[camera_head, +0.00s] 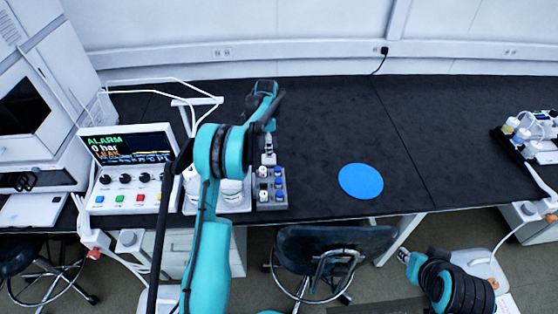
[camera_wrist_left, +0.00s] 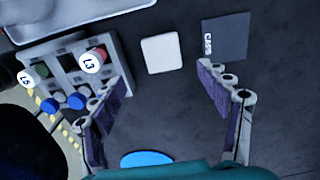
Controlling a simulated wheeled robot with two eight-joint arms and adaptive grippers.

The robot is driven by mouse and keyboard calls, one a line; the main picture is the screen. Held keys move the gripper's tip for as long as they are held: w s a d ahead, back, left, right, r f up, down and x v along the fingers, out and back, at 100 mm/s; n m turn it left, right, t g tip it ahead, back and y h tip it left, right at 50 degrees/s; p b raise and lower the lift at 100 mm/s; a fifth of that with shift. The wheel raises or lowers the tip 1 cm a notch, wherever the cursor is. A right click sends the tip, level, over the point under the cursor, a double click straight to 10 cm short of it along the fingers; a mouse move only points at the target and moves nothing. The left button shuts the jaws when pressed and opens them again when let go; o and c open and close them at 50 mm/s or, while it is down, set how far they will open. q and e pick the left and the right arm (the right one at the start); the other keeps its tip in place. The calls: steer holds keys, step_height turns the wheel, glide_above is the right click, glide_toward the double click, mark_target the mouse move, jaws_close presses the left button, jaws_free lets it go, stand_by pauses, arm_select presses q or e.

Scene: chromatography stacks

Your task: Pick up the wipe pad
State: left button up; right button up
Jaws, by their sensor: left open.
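A white square pad, which I take for the wipe pad (camera_wrist_left: 161,53), lies flat on the black bench in the left wrist view. My left gripper (camera_wrist_left: 162,78) is open and empty, and the pad shows just beyond its fingertips, roughly centred between them. In the head view my left gripper (camera_head: 269,148) hangs down at the back of the vial rack, and I cannot make out the pad there. The height of the fingers above the bench is unclear. My right gripper (camera_head: 404,256) is low at the lower right, in front of the bench; its jaws are unclear.
A grey vial rack (camera_head: 272,201) stands close to the left finger. A dark square marked CAPS (camera_wrist_left: 226,37) lies right of the pad. A blue disc (camera_head: 361,181) lies on clear bench to the right. An instrument with an ALARM screen (camera_head: 128,147) stands left.

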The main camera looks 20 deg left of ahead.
mark_target(269, 159)
arm_select(q)
step_height(269, 159, down, 3)
steer(key=shift+b, duration=0.45)
steer(key=f+b, duration=0.1)
steer(key=f, duration=0.1)
steer(key=f+b, duration=0.1)
steer(key=f, duration=0.2)
steer(key=shift+w+a, duration=0.2)
steer(key=shift+r, duration=0.1)
steer(key=c, duration=1)
steer(key=shift+r, duration=0.1)
step_height(269, 159, up, 4)
steer(key=shift+r+p, duration=0.2)
steer(key=shift+p, duration=0.8)
steer(key=s+d+r+p, duration=0.1)
steer(key=d+r+p, duration=0.2)
steer(key=d+r, duration=0.3)
steer(key=d, duration=0.5)
steer(key=shift+d+r, duration=0.2)
steer(key=shift+d, duration=0.15)
